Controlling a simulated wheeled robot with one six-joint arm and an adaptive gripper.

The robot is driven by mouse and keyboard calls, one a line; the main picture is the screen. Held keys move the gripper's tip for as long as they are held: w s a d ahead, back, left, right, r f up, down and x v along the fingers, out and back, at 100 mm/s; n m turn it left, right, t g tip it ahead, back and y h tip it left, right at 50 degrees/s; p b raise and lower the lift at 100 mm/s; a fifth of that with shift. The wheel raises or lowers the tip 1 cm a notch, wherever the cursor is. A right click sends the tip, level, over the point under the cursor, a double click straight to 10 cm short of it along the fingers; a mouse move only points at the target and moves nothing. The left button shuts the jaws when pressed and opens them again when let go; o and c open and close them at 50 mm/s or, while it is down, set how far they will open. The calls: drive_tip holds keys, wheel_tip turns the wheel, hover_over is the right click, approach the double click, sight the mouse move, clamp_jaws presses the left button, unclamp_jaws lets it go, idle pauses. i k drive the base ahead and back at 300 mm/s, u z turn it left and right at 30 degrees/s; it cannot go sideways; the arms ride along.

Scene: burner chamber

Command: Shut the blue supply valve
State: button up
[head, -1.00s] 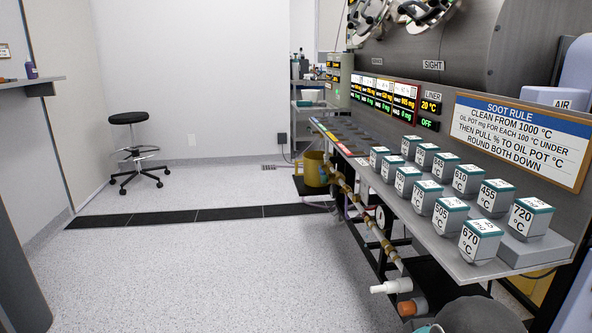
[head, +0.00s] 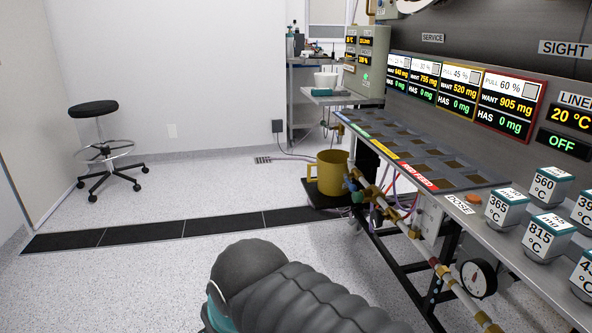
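A brass pipe line (head: 416,238) runs along the front of the bench, below its edge. A small blue-teal fitting (head: 351,184) sits at its far end, beside the yellow mug-shaped vessel; it may be the blue supply valve, but it is too small to tell whether it is open or shut. A grey ribbed sleeve of my arm fills the bottom middle of the head view, apart from the pipe. My gripper's fingers are not in view.
The bench top (head: 459,196) holds a tray (head: 422,152) with square slots and several labelled cubes. A gauge (head: 478,278) hangs under its front edge. The yellow vessel (head: 331,172) stands on a black platform. A stool (head: 98,150) stands at left; the floor between is clear.

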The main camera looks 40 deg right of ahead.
sight(353, 187)
drive_tip(key=z, duration=0.5)
drive_tip(key=i, duration=1.75)
drive_tip(key=z, duration=1)
drive_tip(key=i, duration=0.25)
drive_tip(key=z, duration=0.2)
